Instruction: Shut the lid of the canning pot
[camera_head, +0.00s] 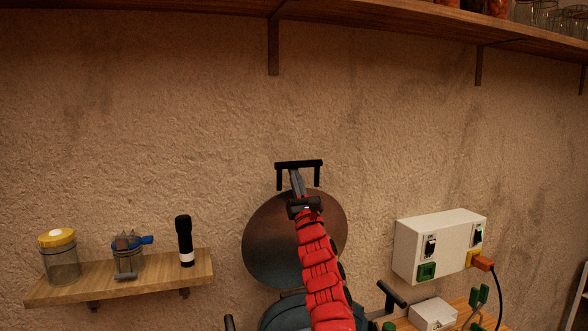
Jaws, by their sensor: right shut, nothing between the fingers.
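The canning pot (283,314) shows at the bottom centre, cut off by the frame edge, with a black handle on each side. Its round dark metal lid (270,243) stands open and upright behind it, in front of the wall. A black U-shaped handle (311,163) is at the lid's top edge. My right arm, in red, reaches up across the lid and hides part of it and of the pot. My right gripper (295,178) is shut and empty, its tips between the handle's two legs near the bar. I cannot tell whether it touches. My left gripper is not in view.
A small wooden shelf (205,279) at left holds a yellow-lidded jar (62,262), a clip-top jar (128,260) and a black flashlight (185,240). A white socket box (432,243) with a plugged cord is right of the lid. A long shelf (375,22) runs above.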

